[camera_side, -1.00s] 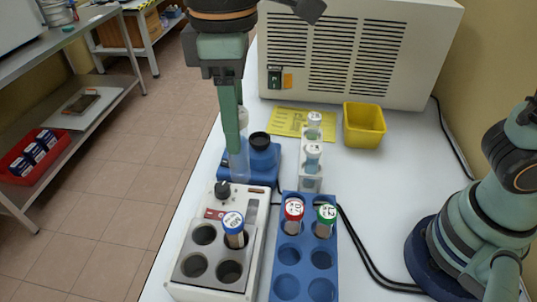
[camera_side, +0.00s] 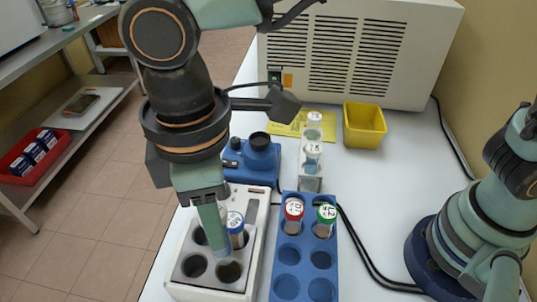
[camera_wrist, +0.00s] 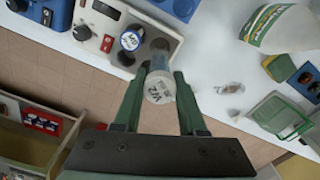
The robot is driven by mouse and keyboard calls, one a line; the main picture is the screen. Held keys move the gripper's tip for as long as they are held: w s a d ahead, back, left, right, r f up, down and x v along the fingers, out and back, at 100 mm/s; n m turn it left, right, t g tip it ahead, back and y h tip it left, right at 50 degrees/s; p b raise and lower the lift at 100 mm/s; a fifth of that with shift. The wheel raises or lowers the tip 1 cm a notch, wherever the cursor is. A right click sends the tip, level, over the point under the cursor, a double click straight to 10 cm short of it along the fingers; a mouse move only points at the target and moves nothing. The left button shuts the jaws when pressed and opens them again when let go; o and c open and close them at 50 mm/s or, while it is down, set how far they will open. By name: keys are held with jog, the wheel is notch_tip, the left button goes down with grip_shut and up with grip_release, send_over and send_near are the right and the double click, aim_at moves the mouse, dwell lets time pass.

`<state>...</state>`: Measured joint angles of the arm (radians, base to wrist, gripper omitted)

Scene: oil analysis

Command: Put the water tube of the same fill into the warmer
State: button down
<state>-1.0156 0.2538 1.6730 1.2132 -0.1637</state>
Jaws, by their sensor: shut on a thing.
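The warmer (camera_side: 256,224) is a white box with a grey block of several round holes. A blue-capped tube (camera_side: 235,228) stands in its back right hole; its cap also shows in the wrist view (camera_wrist: 131,41). My gripper (camera_side: 222,245) is over the warmer, shut on a clear tube with a whitish, marked cap (camera_wrist: 160,90). That tube hangs between the fingers (camera_wrist: 154,88) with its lower end toward the block's holes. In the side view my finger mostly hides it, and I cannot tell whether its tip is inside a hole.
White-capped tubes (camera_side: 313,152) stand in a pale rack behind. A blue rack (camera_side: 288,268) right of the warmer holds a red-capped (camera_side: 293,208) and a green-capped tube (camera_side: 325,216). A blue device (camera_side: 258,160) with a black top and a yellow bin (camera_side: 364,126) stand farther back.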

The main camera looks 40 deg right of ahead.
aim_at(224, 256)
jog(key=shift+f, duration=5.05)
jog(key=shift+c, duration=1.9)
grip_release()
